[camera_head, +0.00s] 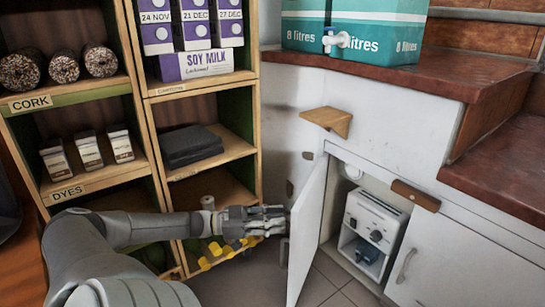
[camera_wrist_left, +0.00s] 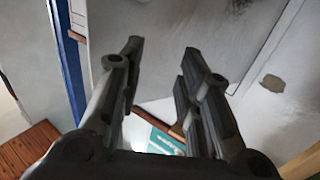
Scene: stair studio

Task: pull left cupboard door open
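The left cupboard door (camera_head: 308,238) stands swung out from the white cabinet, seen nearly edge-on, with the opening to its right uncovered. A small dark piece (camera_head: 284,252), perhaps its handle, shows at its outer side. My left gripper (camera_head: 284,221) reaches in from the left and ends close to the door's outer side; I cannot tell whether it touches. In the left wrist view its two fingers (camera_wrist_left: 163,52) are apart with nothing between them. Pale panels lie beyond them; which one is the door is unclear. My right gripper is out of view.
A white appliance (camera_head: 372,232) sits inside the cupboard. A closed right door (camera_head: 465,262) has a curved handle. A wooden shelf unit (camera_head: 258,130) stands close on the left. A wooden bracket (camera_head: 328,121) juts out above the door. Tiled floor (camera_head: 325,285) lies below.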

